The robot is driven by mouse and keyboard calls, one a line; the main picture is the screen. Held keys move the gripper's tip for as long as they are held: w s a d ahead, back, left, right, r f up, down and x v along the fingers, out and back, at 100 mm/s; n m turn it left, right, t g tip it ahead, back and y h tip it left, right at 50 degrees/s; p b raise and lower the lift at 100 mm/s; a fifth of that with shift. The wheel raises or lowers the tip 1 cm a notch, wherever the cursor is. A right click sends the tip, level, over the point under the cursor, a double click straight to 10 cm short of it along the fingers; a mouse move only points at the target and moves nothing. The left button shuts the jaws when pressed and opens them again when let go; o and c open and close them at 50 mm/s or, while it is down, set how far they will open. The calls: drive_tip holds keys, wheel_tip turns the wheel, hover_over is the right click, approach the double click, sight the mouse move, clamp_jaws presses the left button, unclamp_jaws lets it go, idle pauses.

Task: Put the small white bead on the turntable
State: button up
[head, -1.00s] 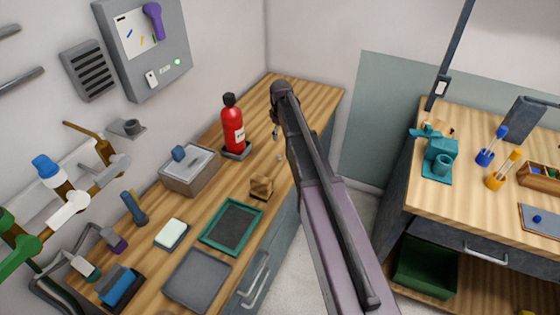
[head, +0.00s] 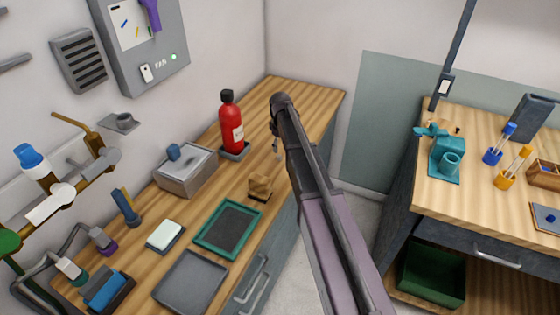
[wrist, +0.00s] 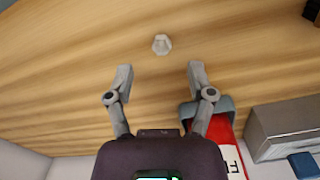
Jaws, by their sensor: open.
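A small pale, faceted piece, which looks like the white bead (wrist: 161,44), lies on the wooden bench top in the wrist view. My gripper (wrist: 161,74) is open and empty, with its two fingers apart on either side of the bead's line. The bead shows beyond the fingertips, not between them. In the head view my gripper (head: 276,145) hangs over the left bench, right of the fire extinguisher; the bead cannot be made out clearly there. I cannot pick out a turntable for certain in either view.
The red fire extinguisher (head: 231,124) stands close to my gripper and also shows by the right finger in the wrist view (wrist: 226,150). A grey box (head: 187,171), a wooden block (head: 261,186) and a green-framed tray (head: 205,240) are nearby. The bench's far end is clear.

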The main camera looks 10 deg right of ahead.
sight(280, 157)
drive_tip(key=shift+f, duration=0.1)
idle(0.3)
drive_tip(key=shift+s+f+b, duration=0.1)
drive_tip(key=shift+f+b, duration=2.45)
drive_tip(key=shift+b, duration=0.05)
drive_tip(key=c, duration=0.9)
drive_tip(key=shift+r, duration=0.15)
drive_tip(key=shift+c, duration=0.2)
wheel_tip(280, 157, up, 3)
drive_tip(key=p, duration=0.3)
drive_tip(key=shift+r+p, duration=0.2)
drive_tip(key=shift+p, duration=0.15)
drive_tip(key=s, duration=0.5)
drive_tip(key=s+r+p, duration=0.1)
drive_tip(key=s, duration=1)
drive_tip(key=shift+a+r, duration=0.1)
drive_tip(key=shift+r, duration=0.1)
